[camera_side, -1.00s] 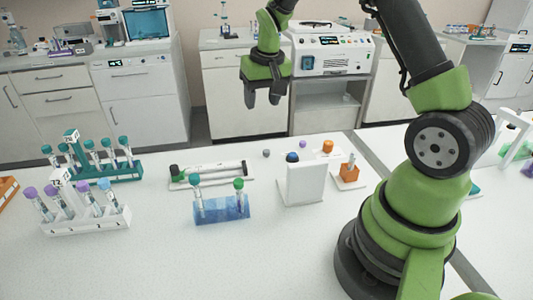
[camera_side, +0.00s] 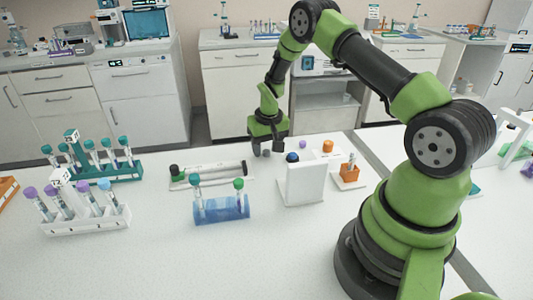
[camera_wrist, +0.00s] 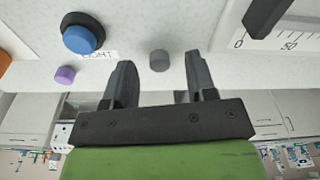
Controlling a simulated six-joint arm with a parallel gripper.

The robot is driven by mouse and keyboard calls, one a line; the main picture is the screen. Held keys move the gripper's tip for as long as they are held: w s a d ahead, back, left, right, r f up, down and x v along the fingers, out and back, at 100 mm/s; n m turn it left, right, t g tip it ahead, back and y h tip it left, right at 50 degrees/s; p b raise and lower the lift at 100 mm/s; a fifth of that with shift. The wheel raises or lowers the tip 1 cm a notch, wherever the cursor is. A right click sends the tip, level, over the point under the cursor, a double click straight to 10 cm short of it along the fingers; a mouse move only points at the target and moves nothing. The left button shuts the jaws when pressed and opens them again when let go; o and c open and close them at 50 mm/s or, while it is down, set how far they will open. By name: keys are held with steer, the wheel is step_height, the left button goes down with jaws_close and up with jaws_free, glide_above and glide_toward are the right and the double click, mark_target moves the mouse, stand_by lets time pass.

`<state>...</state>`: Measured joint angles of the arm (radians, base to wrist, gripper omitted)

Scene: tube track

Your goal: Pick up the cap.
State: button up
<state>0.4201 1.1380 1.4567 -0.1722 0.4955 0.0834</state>
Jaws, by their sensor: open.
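A small grey cap (camera_side: 266,154) lies on the white bench behind the tube track. My gripper (camera_side: 268,148) is open and points down just above or around it. In the wrist view, the grey cap (camera_wrist: 159,61) shows in the gap between the two dark fingertips of my gripper (camera_wrist: 160,62), nearer the left one, with clear space on both sides. Whether the fingertips reach down to its height cannot be told. A small purple cap (camera_side: 302,144) lies to the right; it also shows in the wrist view (camera_wrist: 65,75).
A white stand with a blue knob (camera_side: 292,157) is right of my gripper. Several racked tubes stand at left.

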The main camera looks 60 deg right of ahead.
steer(key=shift+f, duration=0.5)
steer(key=c, duration=0.8)
steer(key=shift+r, duration=0.15)
